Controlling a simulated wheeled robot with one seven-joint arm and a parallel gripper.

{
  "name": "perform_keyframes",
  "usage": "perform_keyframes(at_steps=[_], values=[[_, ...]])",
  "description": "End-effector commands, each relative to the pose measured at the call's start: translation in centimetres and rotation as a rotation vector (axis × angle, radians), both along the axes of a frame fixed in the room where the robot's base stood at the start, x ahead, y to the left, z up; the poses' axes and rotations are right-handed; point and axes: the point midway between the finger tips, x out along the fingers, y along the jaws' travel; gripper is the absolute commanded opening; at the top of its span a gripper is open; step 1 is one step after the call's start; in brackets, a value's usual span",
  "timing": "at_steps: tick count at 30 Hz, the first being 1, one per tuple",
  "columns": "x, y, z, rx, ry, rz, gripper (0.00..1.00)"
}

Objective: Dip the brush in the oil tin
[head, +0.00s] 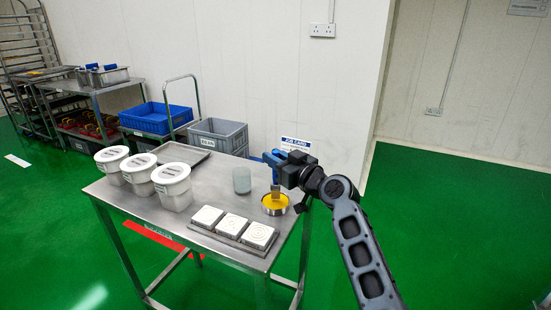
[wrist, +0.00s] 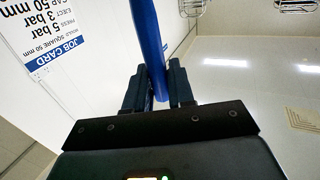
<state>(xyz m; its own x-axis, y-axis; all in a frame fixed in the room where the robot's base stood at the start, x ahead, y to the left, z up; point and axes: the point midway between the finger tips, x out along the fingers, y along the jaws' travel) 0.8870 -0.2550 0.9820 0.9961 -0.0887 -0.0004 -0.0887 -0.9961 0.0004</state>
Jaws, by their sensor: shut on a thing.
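My gripper (head: 281,168) is at the right end of the steel table, above the oil tin. It is shut on the blue handle of the brush (head: 271,158). In the wrist view the blue handle (wrist: 148,35) runs up between the two dark fingers (wrist: 158,85). The brush hangs roughly upright, its pale lower end at the tin's opening. The oil tin (head: 275,210) is a shallow round metal tin with yellow oil inside. I cannot tell how deep the brush tip sits in the oil.
A frosted cup (head: 242,180) stands just left of the tin. Three white moulds (head: 232,226) lie on a plate at the table's front. Three lidded white tubs (head: 141,172) and a flat tray (head: 182,156) are further left. A job card (head: 295,145) stands behind my gripper.

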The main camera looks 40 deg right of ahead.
Motion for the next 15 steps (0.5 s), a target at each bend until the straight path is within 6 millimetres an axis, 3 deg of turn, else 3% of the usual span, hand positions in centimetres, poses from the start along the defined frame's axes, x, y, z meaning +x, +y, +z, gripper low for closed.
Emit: perform_keyframes(at_steps=[15], values=[[0.00,0.00,-0.43,0.000,0.000,0.000,0.00]])
